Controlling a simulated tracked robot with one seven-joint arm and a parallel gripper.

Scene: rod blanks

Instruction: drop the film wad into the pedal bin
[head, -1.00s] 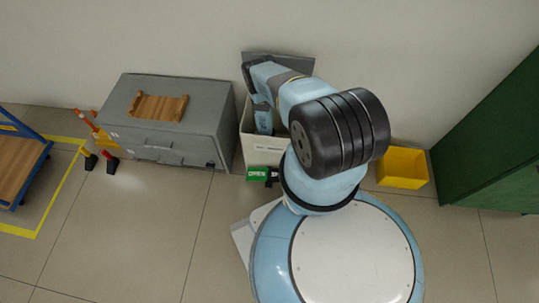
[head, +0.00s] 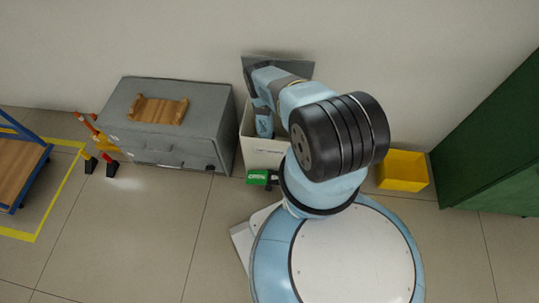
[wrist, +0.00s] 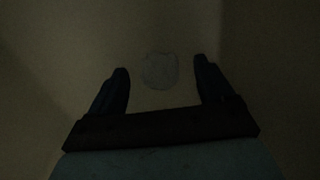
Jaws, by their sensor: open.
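The pedal bin (head: 262,157) is a pale, open-topped box against the wall, with its grey lid (head: 292,69) raised behind it. A green pedal piece marked OPEN (head: 258,177) is at its front foot. My arm reaches over the bin and its end goes down into the opening, where the walls hide it. In the dark wrist view my gripper (wrist: 161,65) is open, with its two dark fingers apart. The film wad (wrist: 160,72), a pale roundish lump, shows between the fingertips without touching either finger. I cannot tell whether it rests on the bin's floor.
A grey chest (head: 205,115) with a wooden tray (head: 158,110) on top stands close left of the bin. A yellow box (head: 403,171) sits to the right, and a green cabinet (head: 490,135) stands farther right. The floor in front of the chest is clear.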

